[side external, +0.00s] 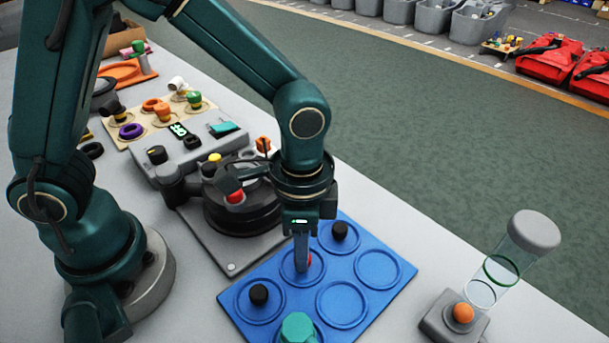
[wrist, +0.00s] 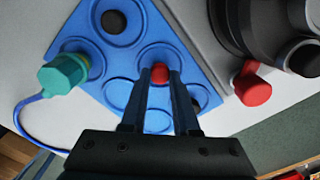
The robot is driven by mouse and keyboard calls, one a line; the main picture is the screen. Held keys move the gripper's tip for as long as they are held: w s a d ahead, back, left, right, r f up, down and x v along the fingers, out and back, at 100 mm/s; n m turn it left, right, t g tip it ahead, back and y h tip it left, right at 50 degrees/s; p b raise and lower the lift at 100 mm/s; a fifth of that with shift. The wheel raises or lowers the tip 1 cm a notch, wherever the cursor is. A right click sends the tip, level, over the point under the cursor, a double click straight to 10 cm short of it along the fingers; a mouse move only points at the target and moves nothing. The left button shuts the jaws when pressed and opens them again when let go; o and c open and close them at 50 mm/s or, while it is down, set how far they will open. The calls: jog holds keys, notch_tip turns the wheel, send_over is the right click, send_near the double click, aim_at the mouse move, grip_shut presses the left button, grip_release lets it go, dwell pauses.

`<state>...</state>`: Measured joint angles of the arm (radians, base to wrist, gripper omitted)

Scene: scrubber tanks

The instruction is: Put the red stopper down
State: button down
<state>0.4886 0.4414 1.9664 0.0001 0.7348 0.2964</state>
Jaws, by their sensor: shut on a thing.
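The red stopper (wrist: 159,73) is between my fingertips in the wrist view, and my gripper (wrist: 158,80) is shut on it. In the side view only a small part of the red stopper (side external: 309,262) shows beside my finger. My gripper (side external: 303,266) points down over a ringed round place of the blue tray (side external: 376,307), between two black stoppers. The stopper is at or close above that place; I cannot tell whether it touches the tray.
Black stoppers (side external: 258,295) (side external: 340,230) stand in two tray places. A teal hexagonal piece (side external: 297,328) is at the near edge. A dark round apparatus (side external: 240,205) with a red part (wrist: 252,90) is close by. A clear tube (side external: 505,270) stands right. Two right-hand tray places are empty.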

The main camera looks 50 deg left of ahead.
jog(key=shift+f, duration=0.1)
jog(key=c, duration=0.7)
grip_release()
jog(key=shift+o, duration=0.2)
notch_tip(320, 180, up, 12)
jog(key=f, duration=0.1)
jog(key=s+a+r+n+t, duration=0.1)
jog(key=s+a+n+t, duration=0.1)
jog(key=a+n, duration=0.2)
jog(key=s+a+r+n+t, duration=0.1)
jog(key=s+a+n+t, duration=0.2)
jog(key=a+n, duration=0.2)
jog(key=shift+s+a+t, duration=0.3)
jog(key=shift+s+a, duration=0.05)
jog(key=shift+a, duration=1.15)
